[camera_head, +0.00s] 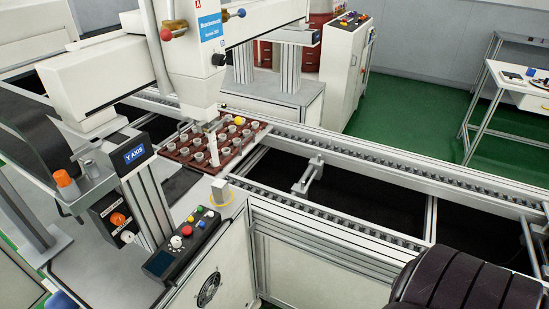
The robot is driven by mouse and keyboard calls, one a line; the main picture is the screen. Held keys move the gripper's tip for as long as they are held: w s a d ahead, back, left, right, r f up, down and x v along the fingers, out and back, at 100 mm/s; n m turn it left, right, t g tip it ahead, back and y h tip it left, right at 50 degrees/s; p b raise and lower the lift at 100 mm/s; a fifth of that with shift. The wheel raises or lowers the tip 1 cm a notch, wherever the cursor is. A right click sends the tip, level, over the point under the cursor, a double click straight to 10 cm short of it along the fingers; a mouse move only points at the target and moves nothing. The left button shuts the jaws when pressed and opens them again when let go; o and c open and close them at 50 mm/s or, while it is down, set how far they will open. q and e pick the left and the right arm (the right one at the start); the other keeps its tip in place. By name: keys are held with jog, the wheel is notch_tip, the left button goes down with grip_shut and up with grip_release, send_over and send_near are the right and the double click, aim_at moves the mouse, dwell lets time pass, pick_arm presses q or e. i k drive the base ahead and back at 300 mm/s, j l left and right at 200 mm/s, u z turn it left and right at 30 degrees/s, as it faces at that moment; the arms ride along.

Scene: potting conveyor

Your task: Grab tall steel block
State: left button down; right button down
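A small upright pale metal block (220,191) stands on the near corner of the conveyor frame, by a yellow ring. It looks like the steel block, but its small size in the camera_head view makes this uncertain. Neither of my grippers shows in the camera_head view, so I cannot tell whether they are open or shut.
A red-brown tray (258,128) with several round parts sits under the white potting head (193,75). A button panel (185,243) stands left of the block. The conveyor rail (340,221) runs right.

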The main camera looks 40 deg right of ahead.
aim_at(220, 187)
jog(key=k+l+z, duration=0.1)
jog(key=z, duration=0.7)
